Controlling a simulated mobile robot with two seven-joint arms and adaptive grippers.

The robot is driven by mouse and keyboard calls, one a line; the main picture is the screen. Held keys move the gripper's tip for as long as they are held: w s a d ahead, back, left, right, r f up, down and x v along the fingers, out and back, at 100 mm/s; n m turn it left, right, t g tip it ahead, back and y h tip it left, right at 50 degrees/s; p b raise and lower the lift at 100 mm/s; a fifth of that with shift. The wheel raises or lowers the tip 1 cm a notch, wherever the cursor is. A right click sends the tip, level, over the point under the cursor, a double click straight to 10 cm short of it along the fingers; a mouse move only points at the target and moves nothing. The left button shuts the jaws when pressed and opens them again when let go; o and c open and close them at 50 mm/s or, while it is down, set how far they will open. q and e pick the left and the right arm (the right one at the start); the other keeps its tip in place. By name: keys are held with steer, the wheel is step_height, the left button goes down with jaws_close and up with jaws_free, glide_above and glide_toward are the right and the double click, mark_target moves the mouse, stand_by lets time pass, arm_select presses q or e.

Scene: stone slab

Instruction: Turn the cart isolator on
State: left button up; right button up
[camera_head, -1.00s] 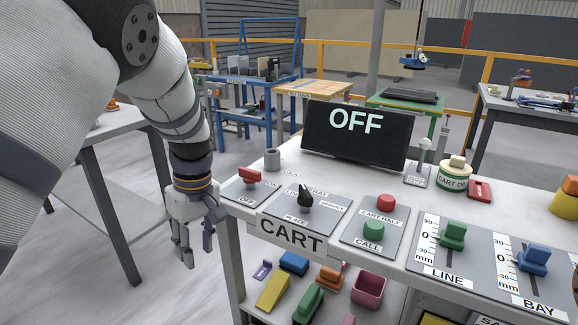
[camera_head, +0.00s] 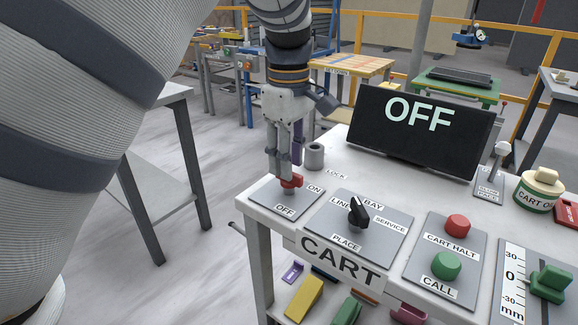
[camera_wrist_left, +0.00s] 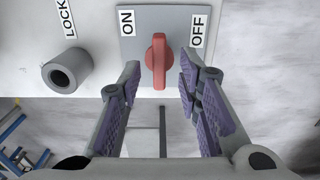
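The cart isolator is a red knob (camera_head: 291,182) on a grey plate (camera_head: 268,204) with ON and OFF labels, at the left end of the console. In the left wrist view, the red knob (camera_wrist_left: 158,60) has its long handle upright in the picture, between the ON label on the left and the OFF label on the right. My left gripper (camera_head: 284,172) is above the knob, pointing down. In the wrist view its open fingers (camera_wrist_left: 159,72) stand either side of the handle, with gaps visible on both sides. The display (camera_head: 425,125) reads OFF. My right gripper is out of view.
A grey lock cylinder (camera_head: 314,156) stands just behind the isolator plate. A black selector knob (camera_head: 358,212), a red button (camera_head: 457,225) and a green button (camera_head: 446,265) lie to the right.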

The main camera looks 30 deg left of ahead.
arm_select(q)
steer(key=shift+f, duration=1.15)
jaws_close()
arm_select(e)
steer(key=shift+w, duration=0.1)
arm_select(q)
steer(key=shift+m, duration=0.3)
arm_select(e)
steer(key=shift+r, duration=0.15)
arm_select(q)
steer(key=m, duration=0.2)
steer(key=shift+r+m+p, duration=0.1)
steer(key=shift+m+p, duration=0.2)
steer(key=m, duration=0.3)
steer(key=shift+m, duration=0.3)
steer(key=m, duration=1.1)
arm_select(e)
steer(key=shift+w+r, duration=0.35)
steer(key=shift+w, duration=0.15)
arm_select(q)
steer(key=shift+m, duration=0.3)
